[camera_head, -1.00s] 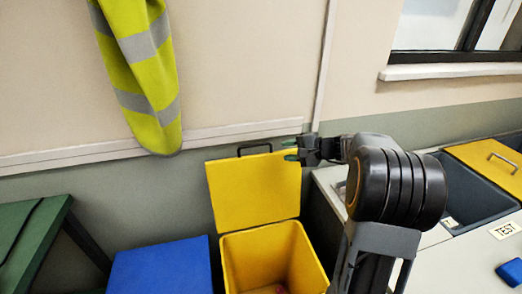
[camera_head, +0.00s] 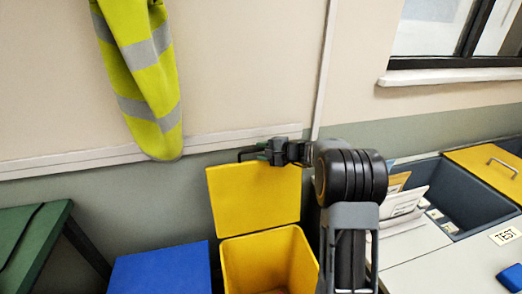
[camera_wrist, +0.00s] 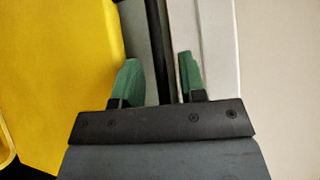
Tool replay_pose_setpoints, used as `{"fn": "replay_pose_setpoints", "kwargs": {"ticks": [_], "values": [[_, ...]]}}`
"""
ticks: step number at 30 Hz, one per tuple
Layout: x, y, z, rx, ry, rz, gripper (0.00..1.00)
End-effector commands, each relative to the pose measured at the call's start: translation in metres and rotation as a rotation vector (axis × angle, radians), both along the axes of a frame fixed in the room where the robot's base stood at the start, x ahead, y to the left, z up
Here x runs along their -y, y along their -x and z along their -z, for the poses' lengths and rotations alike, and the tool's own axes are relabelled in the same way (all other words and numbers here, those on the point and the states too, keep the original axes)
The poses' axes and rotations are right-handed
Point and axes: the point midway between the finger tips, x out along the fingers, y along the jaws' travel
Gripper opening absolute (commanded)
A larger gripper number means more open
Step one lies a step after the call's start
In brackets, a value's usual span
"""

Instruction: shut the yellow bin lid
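The yellow bin (camera_head: 268,250) stands against the wall with its yellow lid (camera_head: 255,195) raised upright behind the opening. A dark bar handle (camera_head: 243,155) sits on the lid's top edge. My gripper (camera_head: 263,147) is at that top edge, by the right part of the handle. In the wrist view, my gripper's green fingertips (camera_wrist: 160,80) are apart, with the dark handle bar (camera_wrist: 157,45) running between them and gaps on both sides. The yellow lid (camera_wrist: 60,80) fills the left of that view.
A blue lid (camera_head: 160,268) is left of the yellow bin, and a green table (camera_head: 30,240) is farther left. A hi-vis vest (camera_head: 140,75) hangs on the wall above. At right is a worktop (camera_head: 440,262) with sunken bins and a blue item (camera_head: 512,276).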

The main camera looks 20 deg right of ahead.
Motion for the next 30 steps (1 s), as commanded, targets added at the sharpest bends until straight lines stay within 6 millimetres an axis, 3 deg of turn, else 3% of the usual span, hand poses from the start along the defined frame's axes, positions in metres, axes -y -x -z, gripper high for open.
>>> {"fn": "replay_pose_setpoints", "kwargs": {"ticks": [14,26,30], "values": [[-0.0076,-0.0071,0.0029,0.0,0.0,0.0,0.38],[-0.0074,-0.0069,0.0028,0.0,0.0,0.0,0.02],[-0.0074,-0.0069,0.0028,0.0,0.0,0.0,0.0]]}}
